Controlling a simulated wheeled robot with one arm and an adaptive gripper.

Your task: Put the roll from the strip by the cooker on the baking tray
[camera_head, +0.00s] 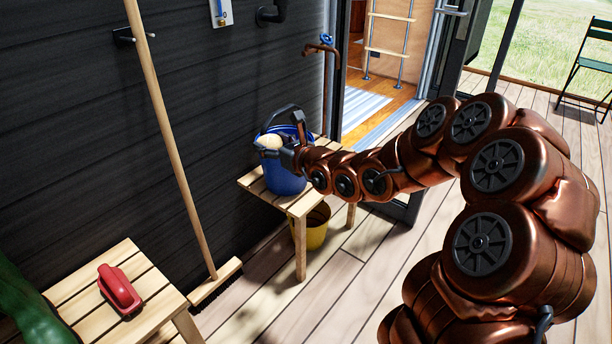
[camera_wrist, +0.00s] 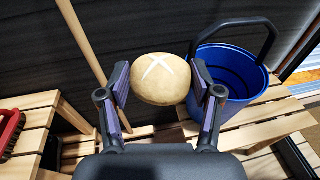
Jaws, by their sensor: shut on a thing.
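A round, pale brown roll (camera_wrist: 160,79) with a white cross on top sits between the two fingers of my gripper (camera_wrist: 160,85) in the wrist view. My gripper is shut on it. In the head view my gripper (camera_head: 281,148) holds the roll (camera_head: 270,141) in front of a blue bucket, above a slatted wooden bench. No baking tray, cooker or strip shows in either view.
The blue bucket (camera_head: 287,172) stands on the slatted bench (camera_head: 300,203), close beside the roll. A yellow bucket (camera_head: 314,226) is under it. A broom (camera_head: 177,150) leans on the dark wall. A red brush (camera_head: 120,289) lies on a nearer bench (camera_head: 85,280). The deck at centre is clear.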

